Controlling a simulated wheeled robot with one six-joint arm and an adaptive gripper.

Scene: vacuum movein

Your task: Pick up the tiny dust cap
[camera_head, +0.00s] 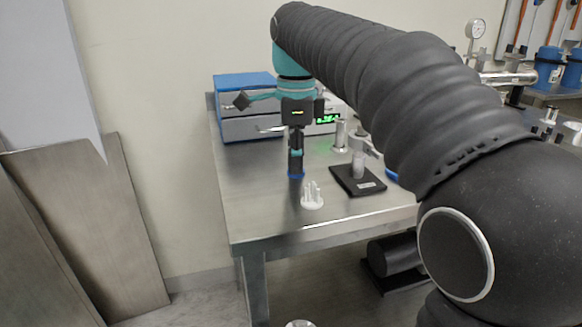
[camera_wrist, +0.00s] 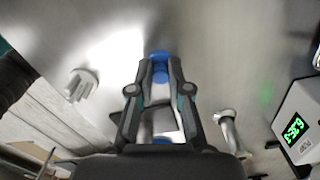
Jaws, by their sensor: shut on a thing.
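The tiny dust cap (camera_wrist: 159,57) is blue and sits between my fingertips in the wrist view. My gripper (camera_wrist: 160,70) is shut on it. In the head view my gripper (camera_head: 296,170) points straight down over the steel bench (camera_head: 258,205), with the blue cap (camera_head: 296,176) at its tips. The fingers hide part of the cap. I cannot tell whether the cap touches the bench top or hangs just above it.
A white pronged piece (camera_head: 312,199) stands near the bench's front edge, right of my gripper. A black plate with a metal post (camera_head: 357,184) lies further right. A blue-topped instrument box (camera_head: 245,105) stands behind. The bench's left front is clear.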

